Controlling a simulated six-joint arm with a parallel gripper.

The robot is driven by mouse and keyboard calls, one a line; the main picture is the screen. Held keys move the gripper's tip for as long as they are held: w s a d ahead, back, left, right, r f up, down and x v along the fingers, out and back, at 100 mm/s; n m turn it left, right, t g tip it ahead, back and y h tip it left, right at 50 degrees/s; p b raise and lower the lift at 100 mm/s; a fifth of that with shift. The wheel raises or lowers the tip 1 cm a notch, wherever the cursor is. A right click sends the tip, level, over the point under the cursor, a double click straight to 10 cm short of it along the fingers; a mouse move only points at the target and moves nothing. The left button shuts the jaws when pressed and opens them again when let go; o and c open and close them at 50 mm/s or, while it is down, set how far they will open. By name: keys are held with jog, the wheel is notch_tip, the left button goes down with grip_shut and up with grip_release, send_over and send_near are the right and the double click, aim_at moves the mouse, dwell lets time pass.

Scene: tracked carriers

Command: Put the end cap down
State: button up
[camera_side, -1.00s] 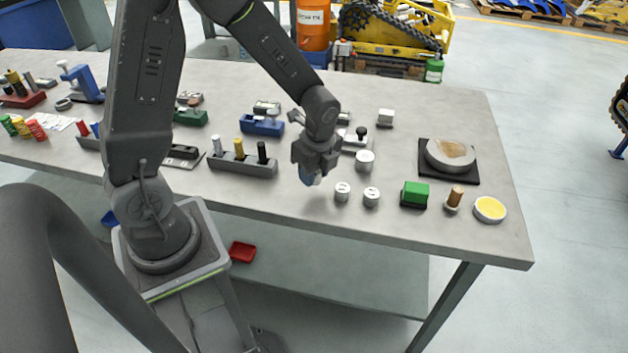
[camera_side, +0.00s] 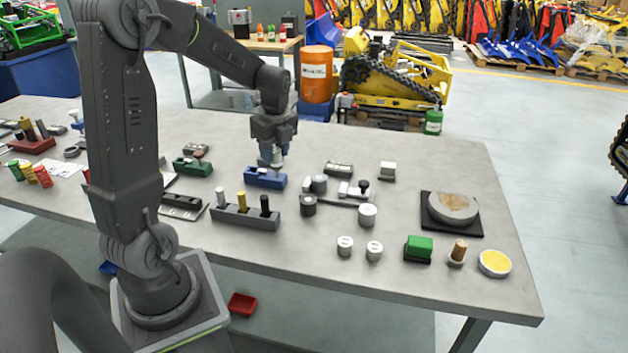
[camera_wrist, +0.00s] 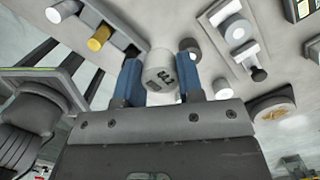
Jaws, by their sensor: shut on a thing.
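The end cap (camera_wrist: 160,72) is a light grey cylinder with dark markings on its face. In the wrist view it sits between the two blue fingers of my gripper (camera_wrist: 159,80), which is shut on it. In the side view my gripper (camera_side: 272,160) points down beside or over a blue block (camera_side: 262,179) near the middle of the table. There the cap is mostly hidden by the fingers. I cannot tell whether it touches anything below.
A grey rack with pegs (camera_side: 245,217) stands in front, with a green block (camera_side: 193,167) to the left. Two small white caps (camera_side: 345,246) lie nearer the front edge. Bare table (camera_side: 310,150) lies behind right.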

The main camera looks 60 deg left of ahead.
jog(key=w+a+r, duration=0.2)
jog(key=w+a, duration=0.1)
jog(key=a, duration=0.3)
send_over(318, 177)
notch_tip(318, 177, down, 7)
jog(key=shift+w+d+r, duration=0.1)
jog(key=shift+d+r, duration=0.05)
jog(key=shift+f, duration=2)
jog(key=shift+f, duration=0.1)
jog(key=o, duration=0.9)
